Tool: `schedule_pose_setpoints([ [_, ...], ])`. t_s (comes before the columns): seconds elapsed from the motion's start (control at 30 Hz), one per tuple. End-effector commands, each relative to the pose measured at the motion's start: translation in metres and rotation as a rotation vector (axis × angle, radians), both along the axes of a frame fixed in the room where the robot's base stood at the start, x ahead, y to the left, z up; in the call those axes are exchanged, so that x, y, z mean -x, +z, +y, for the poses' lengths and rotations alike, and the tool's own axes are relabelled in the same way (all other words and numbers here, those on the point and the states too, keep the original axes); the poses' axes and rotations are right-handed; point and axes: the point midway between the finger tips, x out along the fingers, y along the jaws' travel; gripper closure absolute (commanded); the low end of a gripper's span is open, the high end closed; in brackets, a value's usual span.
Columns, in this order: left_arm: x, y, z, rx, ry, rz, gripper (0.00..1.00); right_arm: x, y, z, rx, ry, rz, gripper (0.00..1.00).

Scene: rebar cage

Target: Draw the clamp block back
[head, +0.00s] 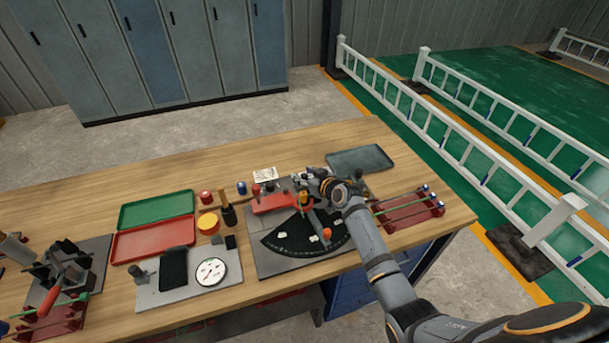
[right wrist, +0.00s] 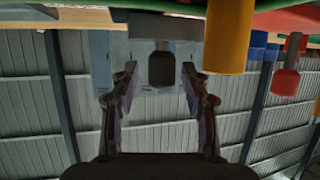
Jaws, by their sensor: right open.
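The bending station is a grey base plate (head: 275,268) with a black fan-shaped dial (head: 285,240) bearing white marks. A red block (head: 272,203) and small grey parts sit at its back edge. My right gripper (head: 309,183) is over the back of this station, its fingers small and partly hidden by its own wrist. In the right wrist view the fingers (right wrist: 160,85) are apart. A grey block with a dark face (right wrist: 161,68) shows between them; I cannot tell if it is the clamp block or if anything touches it. A yellow-orange cylinder (right wrist: 228,38) hangs close beside the fingers. My left gripper is out of view.
A green tray (head: 156,208) and a red tray (head: 152,241) lie to the left. A round white dial (head: 211,271) lies before them. A dark grey tray (head: 360,158) is behind my wrist, and a red rack with bars (head: 410,212) is to its right.

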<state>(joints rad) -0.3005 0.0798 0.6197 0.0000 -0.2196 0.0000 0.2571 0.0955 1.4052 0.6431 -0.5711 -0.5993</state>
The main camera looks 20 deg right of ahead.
Motion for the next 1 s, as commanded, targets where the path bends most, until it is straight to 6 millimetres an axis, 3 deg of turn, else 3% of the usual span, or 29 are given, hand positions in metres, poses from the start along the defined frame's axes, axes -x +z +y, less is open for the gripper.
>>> schedule_pose_setpoints([
  [0.17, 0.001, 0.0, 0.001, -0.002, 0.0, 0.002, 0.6, 0.012, 0.004, -0.004, 0.002, 0.0, 0.0, 0.54],
  [0.6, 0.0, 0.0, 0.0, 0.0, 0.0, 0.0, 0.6, 0.095, 0.04, -0.03, 0.005, 0.0, 0.001, 0.54],
  [1.0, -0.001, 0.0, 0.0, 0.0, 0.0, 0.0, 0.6, 0.106, 0.046, -0.032, 0.0, 0.0, 0.0, 0.54],
])
